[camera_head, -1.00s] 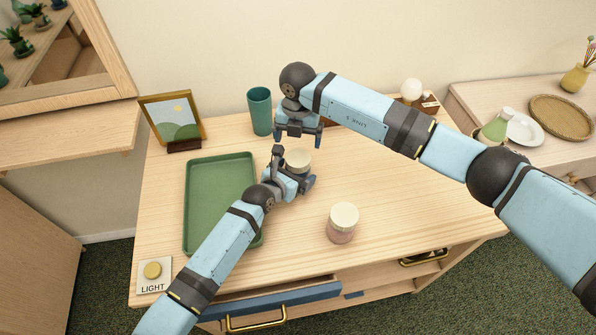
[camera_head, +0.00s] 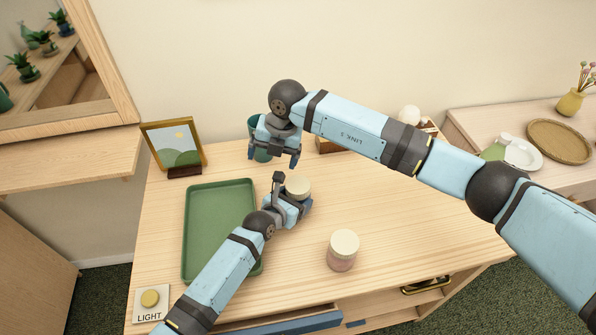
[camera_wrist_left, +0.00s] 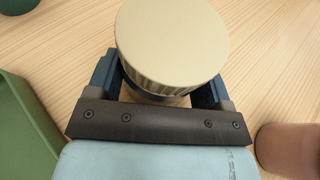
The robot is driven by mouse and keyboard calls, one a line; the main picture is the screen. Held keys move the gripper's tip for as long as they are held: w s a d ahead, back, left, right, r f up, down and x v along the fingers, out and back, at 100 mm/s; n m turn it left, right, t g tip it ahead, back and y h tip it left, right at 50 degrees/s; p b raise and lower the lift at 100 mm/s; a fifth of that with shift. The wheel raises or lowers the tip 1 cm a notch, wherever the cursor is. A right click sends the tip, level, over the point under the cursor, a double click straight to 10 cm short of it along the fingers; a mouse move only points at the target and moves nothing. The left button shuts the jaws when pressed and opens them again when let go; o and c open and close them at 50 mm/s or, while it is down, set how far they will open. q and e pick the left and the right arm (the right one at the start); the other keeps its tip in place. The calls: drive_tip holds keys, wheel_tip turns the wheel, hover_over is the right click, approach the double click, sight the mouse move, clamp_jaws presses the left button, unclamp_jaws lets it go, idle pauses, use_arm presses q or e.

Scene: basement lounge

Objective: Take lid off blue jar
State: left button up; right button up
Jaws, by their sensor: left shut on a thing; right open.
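A jar with a round cream lid (camera_head: 298,187) stands on the table beside the green tray. My left gripper (camera_head: 291,194) is shut around its body, below the lid. In the left wrist view the lid (camera_wrist_left: 172,42) sits on top between the fingers; a thin dark blue strip (camera_wrist_left: 150,93) shows under it, and most of the body is hidden. My right gripper (camera_head: 275,158) is open and empty, fingers pointing down, behind and left of the held jar, in front of the teal cup. A second jar, pink with a cream lid (camera_head: 343,243), stands apart to the front right.
The green tray (camera_head: 207,235) lies left of the held jar. A teal cup (camera_head: 256,126), a picture frame (camera_head: 174,147) and a light button (camera_head: 150,298) are also on the table. The right half of the tabletop (camera_head: 410,220) is mostly clear. A front drawer (camera_head: 290,322) is partly open.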

drive_tip(key=w+a+r+m+t+y, duration=0.2)
drive_tip(key=a+r+m+y, duration=0.7)
drive_tip(key=a+r+y, duration=0.4)
drive_tip(key=w+d+r+m+t+h, duration=0.1)
drive_tip(key=w+d+m+t, duration=0.2)
drive_tip(key=w+m+t, duration=0.35)
drive_tip(key=w+d+r+m+t+h, duration=0.1)
drive_tip(key=w+d+r+m+t, duration=0.2)
drive_tip(key=m, duration=0.7)
drive_tip(key=w+d+f+m+t+h, duration=0.2)
drive_tip(key=w+d+f+m+h, duration=0.15)
drive_tip(key=f+m+h, duration=0.3)
drive_tip(key=m+g+h, duration=0.7)
drive_tip(key=m+g, duration=0.3)
drive_tip(key=g, duration=0.4)
hover_over(298, 184)
drive_tip(key=shift+t, duration=0.25)
wheel_tip(298, 184, down, 15)
drive_tip(key=shift+r, duration=0.2)
drive_tip(key=shift+s+f, duration=0.1)
drive_tip(key=shift+f, duration=0.2)
wheel_tip(298, 184, down, 7)
drive_tip(key=shift+f, duration=0.15)
